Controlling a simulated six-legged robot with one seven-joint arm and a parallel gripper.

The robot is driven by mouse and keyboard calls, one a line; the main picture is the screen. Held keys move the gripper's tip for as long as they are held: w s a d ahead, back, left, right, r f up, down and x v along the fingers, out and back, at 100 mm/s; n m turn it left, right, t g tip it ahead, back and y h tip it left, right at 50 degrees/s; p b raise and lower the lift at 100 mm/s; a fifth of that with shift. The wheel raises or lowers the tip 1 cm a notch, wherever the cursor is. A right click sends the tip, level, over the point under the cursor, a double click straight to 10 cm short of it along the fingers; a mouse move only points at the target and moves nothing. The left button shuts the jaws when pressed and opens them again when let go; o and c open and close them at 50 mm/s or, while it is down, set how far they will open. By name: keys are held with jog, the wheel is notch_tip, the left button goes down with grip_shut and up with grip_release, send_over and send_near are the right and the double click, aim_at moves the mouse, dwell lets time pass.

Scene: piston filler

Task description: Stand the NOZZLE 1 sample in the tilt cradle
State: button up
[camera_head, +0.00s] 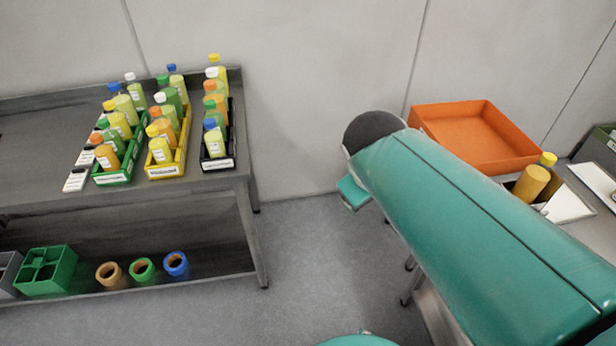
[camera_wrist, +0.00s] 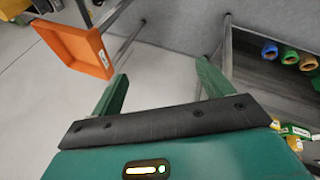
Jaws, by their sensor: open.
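Small capped bottles stand in a green rack (camera_head: 112,178), a yellow rack (camera_head: 166,171) and a black rack (camera_head: 217,163) on the left table. Their labels are too small to read, so I cannot tell which is the NOZZLE 1 sample. At the right, an orange-yellow bottle (camera_head: 530,184) with a yellow cap leans in a dark holder, partly hidden behind my arm. I cannot tell whether that holder is the tilt cradle. My gripper (camera_wrist: 160,73) is open and empty above the floor in the wrist view, apart from all bottles.
An orange tray (camera_head: 476,140) lies at the right and also shows in the wrist view (camera_wrist: 72,47). A green divided crate (camera_head: 46,270) and tan (camera_head: 111,275), green (camera_head: 142,270) and blue (camera_head: 176,265) rings sit on the lower shelf. Floor between the tables is clear.

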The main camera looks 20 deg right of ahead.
jog(key=s+a+r+m+t+y, duration=0.1)
jog(key=s+a+m+y, duration=0.1)
jog(key=a, duration=0.8)
jog(key=shift+s+a+t+y, duration=0.3)
jog(key=shift+s+y, duration=0.2)
jog(key=shift+y, duration=0.4)
jog(key=shift+d+r, duration=0.1)
